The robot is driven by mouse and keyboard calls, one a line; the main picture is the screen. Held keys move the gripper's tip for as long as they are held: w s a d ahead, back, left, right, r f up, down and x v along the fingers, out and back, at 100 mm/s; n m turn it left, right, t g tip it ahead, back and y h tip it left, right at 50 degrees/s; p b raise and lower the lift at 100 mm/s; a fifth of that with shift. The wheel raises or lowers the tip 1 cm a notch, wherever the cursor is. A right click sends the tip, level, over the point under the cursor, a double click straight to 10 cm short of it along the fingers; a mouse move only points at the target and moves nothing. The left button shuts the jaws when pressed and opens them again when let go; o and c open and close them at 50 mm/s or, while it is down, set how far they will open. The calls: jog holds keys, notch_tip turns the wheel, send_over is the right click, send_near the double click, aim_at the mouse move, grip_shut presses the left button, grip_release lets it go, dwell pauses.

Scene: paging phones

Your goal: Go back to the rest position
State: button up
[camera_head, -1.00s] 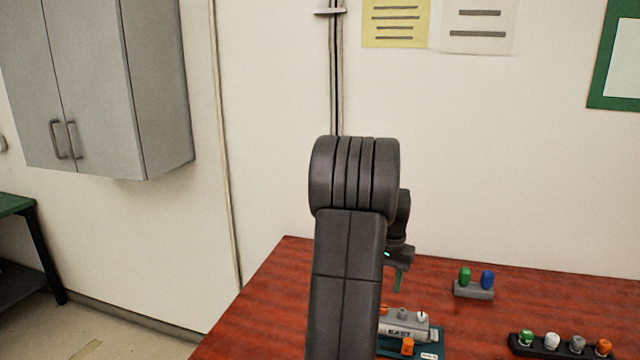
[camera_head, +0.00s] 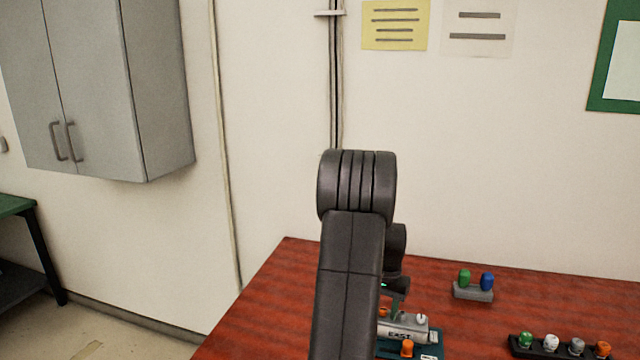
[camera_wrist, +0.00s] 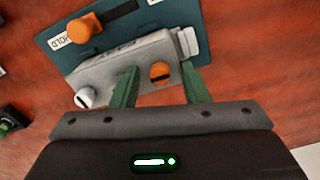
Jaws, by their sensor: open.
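My gripper (camera_wrist: 158,68) is open in the wrist view, its two green fingers apart on either side of an orange knob (camera_wrist: 160,72). The knob sits on a grey box (camera_wrist: 125,58), which also carries a white knob (camera_wrist: 84,97). Whether the fingers touch the knob or box, I cannot tell. In the head view my arm hides most of the gripper, just above the grey box (camera_head: 405,333) marked EAST. The box is on a dark teal board (camera_wrist: 60,50) with another orange knob (camera_wrist: 84,28) and a HOLD label.
A grey block (camera_head: 473,292) with a green and a blue knob stands farther back on the red-brown table (camera_head: 270,310). A black strip (camera_head: 560,352) with several coloured knobs lies at the right. The wall is behind; a grey cabinet (camera_head: 100,90) hangs at left.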

jog(key=n, duration=0.4)
jog(key=shift+r+p, duration=0.15)
jog(key=shift+p, duration=0.25)
jog(key=n+p, duration=0.1)
jog(key=n, duration=0.3)
jog(key=shift+n, duration=0.4)
jog(key=n+p, duration=0.2)
jog(key=n, duration=0.2)
jog(key=shift+r+n+p, duration=0.1)
jog(key=shift+n+p, duration=0.2)
jog(key=n+p, duration=0.1)
jog(key=n, duration=0.2)
jog(key=shift+p, duration=0.35)
jog(key=shift+n+p, duration=0.3)
jog(key=shift+n, duration=0.3)
